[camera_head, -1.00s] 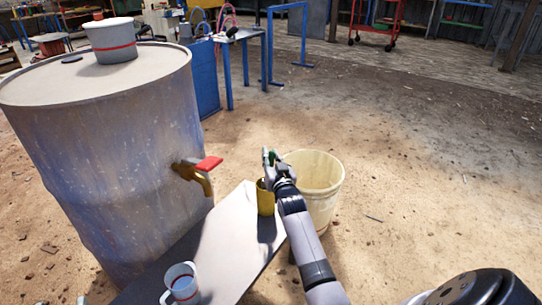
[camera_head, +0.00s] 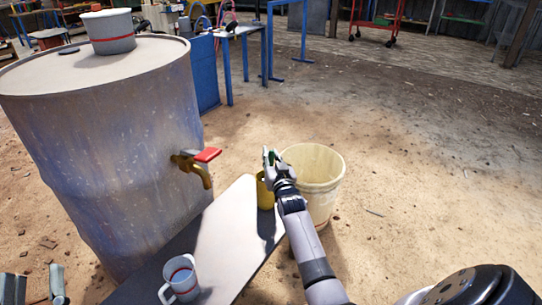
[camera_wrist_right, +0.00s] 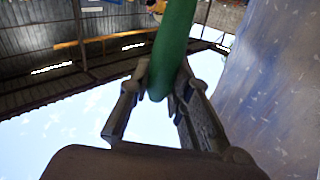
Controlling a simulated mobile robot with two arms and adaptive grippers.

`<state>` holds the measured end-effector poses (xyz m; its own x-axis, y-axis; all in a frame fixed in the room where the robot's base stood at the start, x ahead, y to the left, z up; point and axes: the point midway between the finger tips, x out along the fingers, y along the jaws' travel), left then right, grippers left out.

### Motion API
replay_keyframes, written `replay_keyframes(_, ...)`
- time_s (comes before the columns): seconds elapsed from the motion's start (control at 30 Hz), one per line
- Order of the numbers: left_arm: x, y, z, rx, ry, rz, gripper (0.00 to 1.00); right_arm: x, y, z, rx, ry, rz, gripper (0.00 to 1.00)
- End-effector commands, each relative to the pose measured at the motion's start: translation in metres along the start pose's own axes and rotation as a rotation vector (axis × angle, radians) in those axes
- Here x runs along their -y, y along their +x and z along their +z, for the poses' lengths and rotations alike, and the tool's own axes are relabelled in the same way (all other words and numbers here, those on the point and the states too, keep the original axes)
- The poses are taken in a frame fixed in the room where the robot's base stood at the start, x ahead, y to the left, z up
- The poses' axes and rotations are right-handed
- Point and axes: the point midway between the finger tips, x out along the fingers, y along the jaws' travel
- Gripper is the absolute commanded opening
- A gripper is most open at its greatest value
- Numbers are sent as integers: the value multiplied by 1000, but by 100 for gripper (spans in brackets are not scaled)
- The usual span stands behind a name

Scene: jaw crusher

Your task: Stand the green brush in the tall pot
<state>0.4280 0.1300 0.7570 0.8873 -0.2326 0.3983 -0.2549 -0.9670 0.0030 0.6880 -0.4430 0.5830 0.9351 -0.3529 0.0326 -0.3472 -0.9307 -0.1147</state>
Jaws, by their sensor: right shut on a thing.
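The green brush (camera_wrist_right: 175,45) is held between the fingers of my right gripper (camera_wrist_right: 160,95); its green handle runs to the top edge of the wrist view. In the head view my right gripper (camera_head: 270,162) is at the rim of a yellow pot (camera_head: 264,195), and only a bit of green (camera_head: 272,157) shows between the fingers. The gripper partly covers the pot's top, so I cannot tell whether the brush is inside. My left gripper (camera_head: 35,289) is at the lower left corner with its fingers apart, nothing seen between them.
The pot stands on a narrow grey bench (camera_head: 225,240), with a white mug (camera_head: 180,279) nearer me. A large drum (camera_head: 110,150) with a red-handled tap (camera_head: 205,156) stands at left, a white pot (camera_head: 110,32) on top. A cream bucket (camera_head: 318,180) stands right of the bench.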

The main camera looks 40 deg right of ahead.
Motion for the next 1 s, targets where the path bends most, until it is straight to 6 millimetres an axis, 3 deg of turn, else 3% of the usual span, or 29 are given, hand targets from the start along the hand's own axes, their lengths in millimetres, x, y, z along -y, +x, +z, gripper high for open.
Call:
replay_keyframes(0.37,0,0,-3,-17,-1,1,40,0,0,1,-1,0,0,0)
replay_keyframes(0.4,0,0,-3,-17,-1,1,40,0,0,1,-1,0,0,20)
replay_keyframes(0.7,0,0,-3,-16,-1,1,40,0,0,1,-1,0,0,40)
replay_keyframes(1.0,0,0,-3,-15,-1,1,40,0,0,1,0,0,0,42)
